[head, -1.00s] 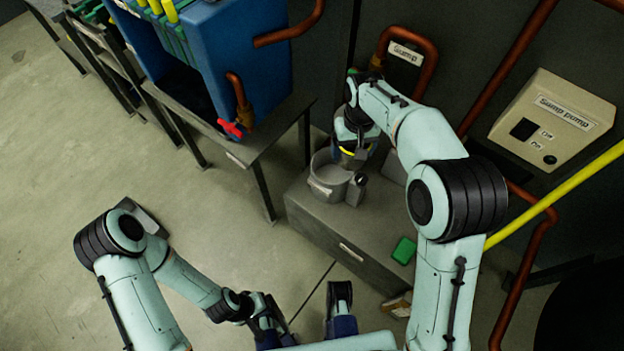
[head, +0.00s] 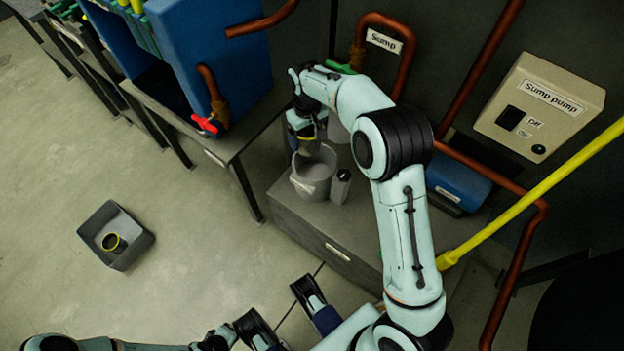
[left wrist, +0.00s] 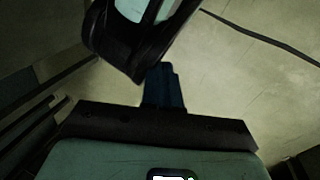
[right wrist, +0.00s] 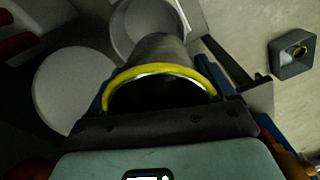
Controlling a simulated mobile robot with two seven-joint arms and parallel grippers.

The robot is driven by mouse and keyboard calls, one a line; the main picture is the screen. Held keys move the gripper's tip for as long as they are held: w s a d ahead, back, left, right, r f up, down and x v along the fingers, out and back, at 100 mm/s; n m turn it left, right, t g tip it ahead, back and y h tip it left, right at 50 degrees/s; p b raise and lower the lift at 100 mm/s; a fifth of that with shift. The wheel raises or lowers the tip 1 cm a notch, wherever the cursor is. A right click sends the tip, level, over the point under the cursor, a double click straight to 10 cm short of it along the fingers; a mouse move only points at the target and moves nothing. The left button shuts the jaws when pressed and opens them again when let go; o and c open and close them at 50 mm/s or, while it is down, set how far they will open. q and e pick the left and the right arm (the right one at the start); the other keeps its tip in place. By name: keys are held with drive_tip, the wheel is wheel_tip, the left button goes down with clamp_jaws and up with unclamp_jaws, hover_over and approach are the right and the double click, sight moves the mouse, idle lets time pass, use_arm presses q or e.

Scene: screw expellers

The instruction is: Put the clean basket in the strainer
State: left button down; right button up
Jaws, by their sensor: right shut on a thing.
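The clean basket (right wrist: 165,52), a grey cup with a yellow rim (right wrist: 160,70), is held in my right gripper (head: 305,138). Its fingers (right wrist: 160,100) are shut on it at the rim. The strainer (head: 311,188) is a grey open round pot on a low grey plinth. The basket is over the back of its mouth in the head view; whether its lower end is inside I cannot tell. The strainer's opening also shows in the right wrist view (right wrist: 143,25), beyond the basket. My left gripper (left wrist: 166,85) looks shut and empty; it is low in the head view.
A grey bin (head: 90,228) on the floor holds another yellow-rimmed basket (head: 114,243). A grey cylinder (head: 338,130) stands behind the strainer; a pale disc (right wrist: 75,92) shows beside it. Pipes, a red valve (head: 205,124) and a sump pump box (head: 540,105) surround the plinth.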

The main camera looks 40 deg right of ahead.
drive_tip(key=shift+s+d+f, duration=0.1)
drive_tip(key=shift+d+f, duration=0.1)
drive_tip(key=shift+d, duration=0.25)
drive_tip(key=shift+s+d+f, duration=0.1)
drive_tip(key=shift+d+f, duration=0.05)
drive_tip(key=shift+d, duration=0.25)
drive_tip(key=shift+d+f, duration=0.25)
drive_tip(key=shift+d, duration=0.05)
wheel_tip(320, 180, down, 15)
drive_tip(key=b, duration=0.4)
drive_tip(key=shift+f, duration=0.15)
use_arm(q)
drive_tip(key=w+a+f+y+b, duration=0.1)
drive_tip(key=w+a+f, duration=0.2)
drive_tip(key=f, duration=0.4)
drive_tip(key=shift+a+n+t, duration=0.25)
drive_tip(key=shift+n+t, duration=0.05)
use_arm(e)
drive_tip(key=shift+f, duration=2.15)
use_arm(q)
drive_tip(key=shift+f, duration=0.1)
use_arm(e)
drive_tip(key=shift+f, duration=0.1)
